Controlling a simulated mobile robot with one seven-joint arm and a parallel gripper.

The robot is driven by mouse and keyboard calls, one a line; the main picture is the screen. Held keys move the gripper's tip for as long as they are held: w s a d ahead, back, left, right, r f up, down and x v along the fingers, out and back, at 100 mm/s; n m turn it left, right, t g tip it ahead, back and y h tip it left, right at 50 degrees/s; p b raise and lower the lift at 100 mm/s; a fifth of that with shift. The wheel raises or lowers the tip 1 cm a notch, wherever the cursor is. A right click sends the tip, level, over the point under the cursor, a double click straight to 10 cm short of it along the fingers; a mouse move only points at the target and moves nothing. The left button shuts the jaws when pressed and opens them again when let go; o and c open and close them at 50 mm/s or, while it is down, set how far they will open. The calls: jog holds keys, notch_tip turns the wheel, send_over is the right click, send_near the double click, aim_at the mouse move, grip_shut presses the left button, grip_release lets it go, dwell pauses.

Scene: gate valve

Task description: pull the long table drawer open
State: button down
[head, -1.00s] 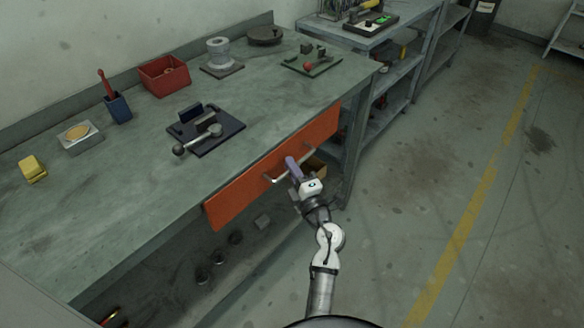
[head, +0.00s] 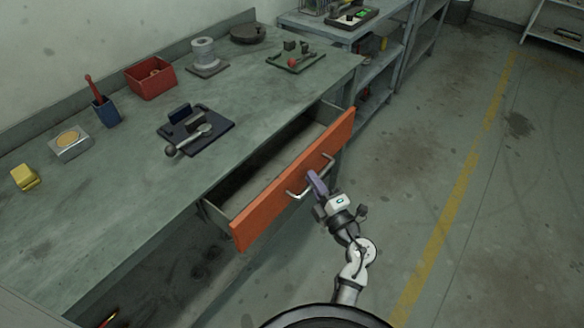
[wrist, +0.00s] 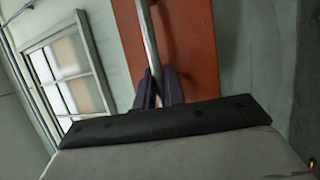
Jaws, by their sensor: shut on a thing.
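The long table drawer has an orange front (head: 262,216) and stands partly out from under the workbench top, with its grey interior (head: 262,172) visible and looking empty. A metal bar handle (head: 328,164) runs along the front. My gripper (head: 316,184) is shut on the middle of this handle. In the wrist view, the fingers of my gripper (wrist: 158,88) close around the handle bar (wrist: 147,38), with the orange drawer front (wrist: 190,45) behind. The fingertips' exact contact is partly hidden by the fingers themselves.
The green workbench top (head: 110,205) holds a dark fixture with a lever (head: 195,132), a red bin (head: 150,78), a blue cup (head: 106,110) and a yellow block (head: 25,177). Metal shelves (head: 385,60) stand behind. Open floor (head: 455,215) lies to the right.

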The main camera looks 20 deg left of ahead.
jog(key=s+d+p, duration=0.1)
jog(key=s+d, duration=0.1)
jog(key=d, duration=0.4)
jog(key=s+d, duration=0.2)
jog(key=d, duration=0.5)
jog(key=shift+s+p, duration=0.3)
jog(key=shift+p, duration=0.05)
jog(key=c, duration=1.5)
grip_release()
jog(key=shift+a, duration=0.1)
